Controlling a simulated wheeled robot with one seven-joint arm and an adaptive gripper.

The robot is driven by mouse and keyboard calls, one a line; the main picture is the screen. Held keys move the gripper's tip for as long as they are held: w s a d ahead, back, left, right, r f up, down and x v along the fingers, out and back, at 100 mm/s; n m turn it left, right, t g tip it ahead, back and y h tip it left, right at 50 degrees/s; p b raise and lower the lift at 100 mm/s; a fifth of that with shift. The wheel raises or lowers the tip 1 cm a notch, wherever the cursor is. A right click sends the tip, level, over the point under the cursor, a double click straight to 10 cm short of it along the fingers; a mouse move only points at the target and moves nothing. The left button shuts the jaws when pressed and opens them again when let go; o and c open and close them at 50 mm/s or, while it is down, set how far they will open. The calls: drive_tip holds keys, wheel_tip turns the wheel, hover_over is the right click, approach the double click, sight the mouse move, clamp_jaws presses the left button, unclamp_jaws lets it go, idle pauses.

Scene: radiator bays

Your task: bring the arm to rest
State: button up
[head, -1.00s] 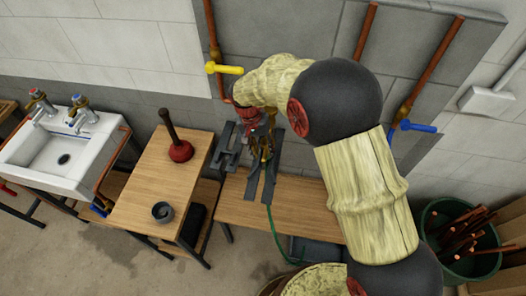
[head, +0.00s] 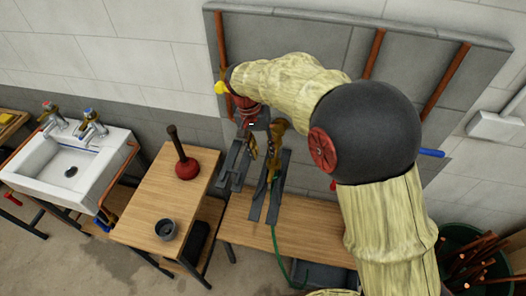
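My arm reaches across the upper middle of the head view and bends down over a low wooden bench (head: 300,222). My gripper (head: 247,196) points down above this bench, with its two grey fingers spread apart. I see nothing held between them. A brass fitting (head: 277,127) with a green hose (head: 275,243) shows close to the right finger. I cannot tell whether it touches the finger. A yellow valve handle (head: 220,87) on the wall pipe shows just left of my wrist, partly hidden by it.
A wooden table (head: 150,205) with a red plunger (head: 186,168) and a dark cup (head: 165,229) stands left of my gripper. A white sink (head: 100,160) is farther left. A blue handle (head: 431,153) shows behind my arm. A green bin (head: 446,243) of copper pipes stands lower right.

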idle(0.3)
drive_tip(key=s+d+r+n+t+y+b, duration=0.1)
drive_tip(key=s+d+r+t+b, duration=0.2)
drive_tip(key=s+d, duration=0.9)
drive_tip(key=s+d+r+t+y+b, duration=0.1)
drive_tip(key=s+d+r+t+b, duration=0.2)
drive_tip(key=s+d, duration=0.9)
drive_tip(key=s+b, duration=0.1)
drive_tip(key=b, duration=0.2)
drive_tip(key=shift+n, duration=0.4)
drive_tip(key=shift+d, duration=0.1)
drive_tip(key=shift+c, duration=0.4)
